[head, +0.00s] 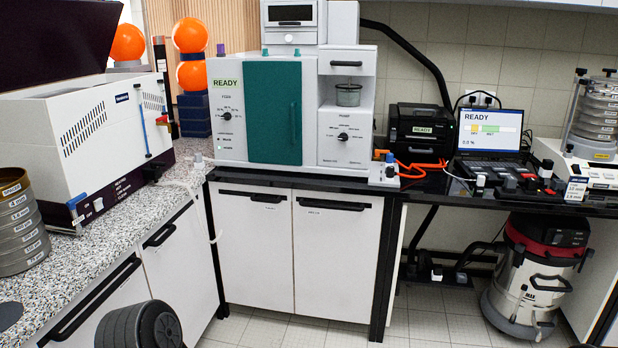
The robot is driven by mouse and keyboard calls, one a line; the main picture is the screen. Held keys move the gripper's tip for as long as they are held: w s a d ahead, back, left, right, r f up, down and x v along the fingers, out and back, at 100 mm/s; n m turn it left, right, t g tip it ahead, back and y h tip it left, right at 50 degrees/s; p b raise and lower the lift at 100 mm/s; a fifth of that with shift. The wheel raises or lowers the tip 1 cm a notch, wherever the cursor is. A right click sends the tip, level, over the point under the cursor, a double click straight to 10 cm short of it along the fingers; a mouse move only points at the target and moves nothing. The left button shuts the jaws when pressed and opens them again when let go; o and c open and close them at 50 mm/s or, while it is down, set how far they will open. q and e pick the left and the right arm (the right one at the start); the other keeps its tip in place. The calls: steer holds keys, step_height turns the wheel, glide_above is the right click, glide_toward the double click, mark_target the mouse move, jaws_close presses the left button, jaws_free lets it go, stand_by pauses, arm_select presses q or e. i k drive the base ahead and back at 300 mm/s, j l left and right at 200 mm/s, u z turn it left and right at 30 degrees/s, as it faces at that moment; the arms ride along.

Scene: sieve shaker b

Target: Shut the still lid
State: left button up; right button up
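The likely still is the white box (85,135) with vent slots and a dark purple base, on the speckled counter at the left. A large dark panel (50,42), which looks like its lid, stands raised and tilted back above the box. The panel's top and left side are cut off by the picture edge. The top of the box shows below it, partly open to view. A blue rod and an orange-red part are on the box's right end. Neither of my grippers is in view.
A stack of sieves (20,225) stands on the counter before the white box. A teal-doored machine (273,110) stands right of it. Orange spheres (190,35) on blue blocks are behind. A laptop (490,130) and a vacuum cleaner (535,275) are at the right.

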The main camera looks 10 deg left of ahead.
mark_target(42, 41)
steer(key=i+l, duration=0.1)
steer(key=i, duration=2.75)
steer(key=j+u, duration=0.1)
steer(key=u, duration=3.8)
